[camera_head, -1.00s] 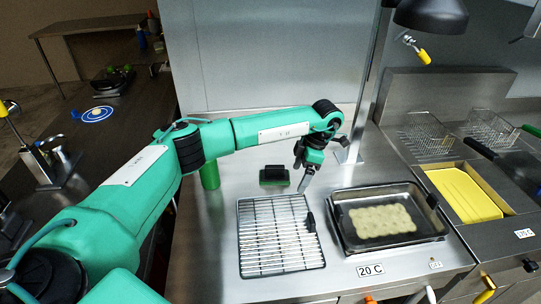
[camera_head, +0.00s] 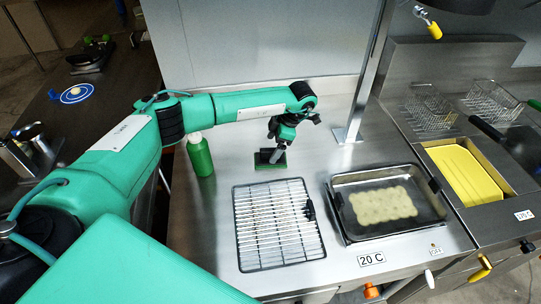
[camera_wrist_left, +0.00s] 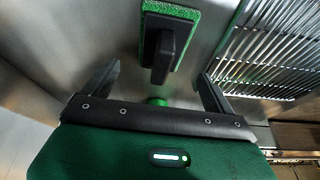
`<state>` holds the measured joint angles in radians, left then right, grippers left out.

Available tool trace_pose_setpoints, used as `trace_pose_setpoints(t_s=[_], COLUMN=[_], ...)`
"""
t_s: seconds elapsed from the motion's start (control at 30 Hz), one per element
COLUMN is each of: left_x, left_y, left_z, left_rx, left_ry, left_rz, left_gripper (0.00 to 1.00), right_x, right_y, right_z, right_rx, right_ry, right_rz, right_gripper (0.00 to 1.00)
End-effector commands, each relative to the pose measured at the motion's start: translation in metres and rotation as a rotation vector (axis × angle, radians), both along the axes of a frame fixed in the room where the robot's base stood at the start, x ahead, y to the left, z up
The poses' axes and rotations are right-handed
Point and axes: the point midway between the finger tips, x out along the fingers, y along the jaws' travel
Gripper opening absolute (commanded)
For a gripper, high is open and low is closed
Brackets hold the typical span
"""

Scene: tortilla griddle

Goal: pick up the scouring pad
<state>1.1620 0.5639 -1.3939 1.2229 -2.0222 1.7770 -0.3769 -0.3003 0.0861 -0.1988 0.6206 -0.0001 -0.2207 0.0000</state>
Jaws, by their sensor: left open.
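The scouring pad (camera_head: 262,164) has a green scrubbing layer and a black handle and lies on the steel counter behind the wire rack. In the left wrist view the scouring pad (camera_wrist_left: 184,38) shows at the top centre, handle facing the camera, ahead of the fingers. My left gripper (camera_head: 278,154) is over the pad in the head view and partly covers it. In the left wrist view my left gripper (camera_wrist_left: 158,82) is open, fingers apart, with nothing held between them. My right gripper is not in view.
A green bottle (camera_head: 200,156) stands left of the pad. A wire rack (camera_head: 276,225) lies in front, and a steel tray (camera_head: 345,229) with pale food is to its right. A lamp post (camera_head: 362,90) rises behind. Fryers (camera_head: 465,150) are at the right.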

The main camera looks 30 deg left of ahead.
Motion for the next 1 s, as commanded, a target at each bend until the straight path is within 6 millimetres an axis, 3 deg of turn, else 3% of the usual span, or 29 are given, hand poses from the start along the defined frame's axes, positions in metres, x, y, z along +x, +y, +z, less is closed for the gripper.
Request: trace_pose_setpoints(t_s=[0.13, 0.43, 0.7, 0.93, 1.0], left_x=[-0.003, -0.009, -0.01, -0.009, -0.009], left_y=[0.003, 0.014, 0.015, 0.015, 0.015], left_z=[-0.009, -0.045, -0.05, -0.049, -0.049], left_rx=[0.001, 0.0, 0.0, 0.0, 0.0], left_ry=[0.003, 0.002, 0.0, 0.0, 0.0], left_rz=[0.001, 0.002, 0.0, 0.001, 0.001], left_gripper=[0.89, 0.89, 0.89, 0.46, 0.41], right_x=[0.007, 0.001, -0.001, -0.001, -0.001], right_y=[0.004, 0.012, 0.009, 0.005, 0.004], right_z=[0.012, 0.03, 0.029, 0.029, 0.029], right_rx=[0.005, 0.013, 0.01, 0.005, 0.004], right_ry=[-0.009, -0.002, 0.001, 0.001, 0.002], right_rz=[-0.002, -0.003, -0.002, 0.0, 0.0], right_gripper=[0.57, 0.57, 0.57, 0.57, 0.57])
